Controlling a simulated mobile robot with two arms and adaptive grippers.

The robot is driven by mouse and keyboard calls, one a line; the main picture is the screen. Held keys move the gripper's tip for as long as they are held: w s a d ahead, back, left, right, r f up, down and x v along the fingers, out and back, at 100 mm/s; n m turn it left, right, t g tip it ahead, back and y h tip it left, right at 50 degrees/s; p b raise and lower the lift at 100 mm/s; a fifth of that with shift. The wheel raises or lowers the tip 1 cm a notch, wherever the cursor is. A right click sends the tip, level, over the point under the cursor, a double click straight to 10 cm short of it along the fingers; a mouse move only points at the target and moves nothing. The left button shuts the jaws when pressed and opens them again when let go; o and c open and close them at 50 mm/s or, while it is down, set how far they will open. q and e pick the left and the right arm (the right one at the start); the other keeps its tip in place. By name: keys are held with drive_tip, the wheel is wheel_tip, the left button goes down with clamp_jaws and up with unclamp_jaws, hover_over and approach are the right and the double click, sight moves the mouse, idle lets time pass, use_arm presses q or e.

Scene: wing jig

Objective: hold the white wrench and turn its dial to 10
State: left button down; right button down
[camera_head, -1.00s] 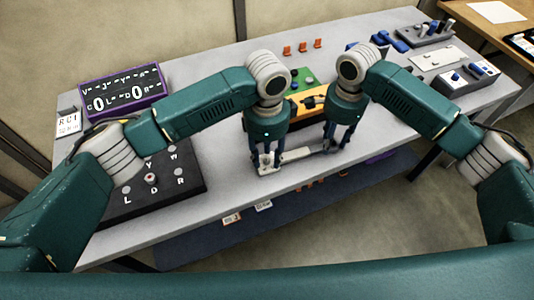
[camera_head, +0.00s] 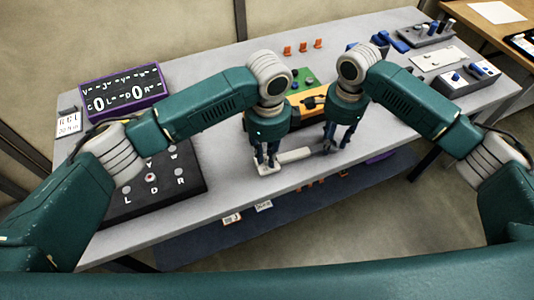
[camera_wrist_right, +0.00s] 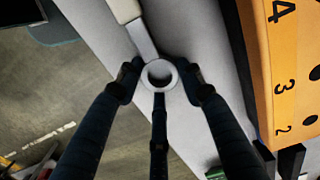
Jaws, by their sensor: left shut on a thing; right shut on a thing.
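The white wrench (camera_head: 295,155) lies low over the front part of the grey table, its length running left to right between my two grippers. My left gripper (camera_head: 268,165) is shut on the wrench's left end. My right gripper (camera_head: 329,147) is shut on its right end. In the right wrist view, my right gripper (camera_wrist_right: 160,85) has its fingers around the round, hollow grey end of the wrench (camera_wrist_right: 141,42), and its pale body leads away to the top left. The dial's setting cannot be read in either view.
An orange block with numbers (camera_head: 316,100) stands just behind the grippers; it also shows in the right wrist view (camera_wrist_right: 285,60). A black button panel (camera_head: 140,200) is at left, below a purple-framed display (camera_head: 122,92). The table's front edge is close to the wrench.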

use_arm(q)
drive_tip(key=m, duration=0.4)
drive_tip(key=shift+s+d+m, duration=0.1)
drive_tip(key=shift+d+m, duration=0.05)
drive_tip(key=shift+m, duration=0.25)
idle(0.4)
drive_tip(key=c, duration=1.6)
unclamp_jaws()
drive_tip(key=shift+c, duration=0.2)
drive_tip(key=shift+r, duration=0.15)
wheel_tip(320, 180, up, 12)
drive_tip(key=shift+c, duration=0.5)
